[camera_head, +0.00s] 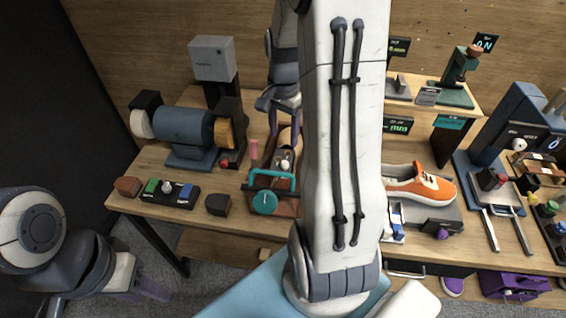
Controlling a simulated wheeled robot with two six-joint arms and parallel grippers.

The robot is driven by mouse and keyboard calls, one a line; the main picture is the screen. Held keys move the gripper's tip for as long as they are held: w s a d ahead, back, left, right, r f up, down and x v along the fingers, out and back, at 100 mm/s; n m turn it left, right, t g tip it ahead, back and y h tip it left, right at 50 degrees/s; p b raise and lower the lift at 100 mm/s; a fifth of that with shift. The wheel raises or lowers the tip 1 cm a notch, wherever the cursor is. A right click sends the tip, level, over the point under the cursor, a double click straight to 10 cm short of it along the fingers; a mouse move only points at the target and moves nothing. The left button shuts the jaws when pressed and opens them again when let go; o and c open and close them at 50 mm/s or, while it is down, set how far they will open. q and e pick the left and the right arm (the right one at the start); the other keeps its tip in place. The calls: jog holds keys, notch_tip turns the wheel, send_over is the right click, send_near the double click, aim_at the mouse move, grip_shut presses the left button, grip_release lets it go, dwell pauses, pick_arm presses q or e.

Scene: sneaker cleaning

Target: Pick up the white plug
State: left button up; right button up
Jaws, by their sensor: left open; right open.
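My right gripper (284,148) points down over the left part of the table, its two fingers apart. A small whitish rounded piece (285,165) shows between and just below the fingertips, on a brown item (284,180); I cannot tell for sure whether it is the white plug or whether the fingers touch it. My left gripper (153,290) is low at the left, away from the table, open and empty. My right arm's link hides the table's middle.
A blue-grey bench grinder (185,127) stands left of my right gripper. A teal-handled tool with a round dial (265,202) lies just in front. An orange sneaker (420,185) rests on the right. A purple box (512,286) is low at right.

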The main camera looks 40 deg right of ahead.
send_over(285, 162)
jog(key=f, duration=0.4)
jog(key=shift+w+f+p, duration=0.25)
jog(key=shift+w+p, duration=0.05)
jog(key=f, duration=0.1)
jog(key=f+p, duration=0.1)
jog(key=f, duration=0.2)
jog(key=shift+s+f+p, duration=0.3)
jog(key=shift+f+p, duration=0.1)
jog(key=shift+f, duration=0.3)
grip_shut()
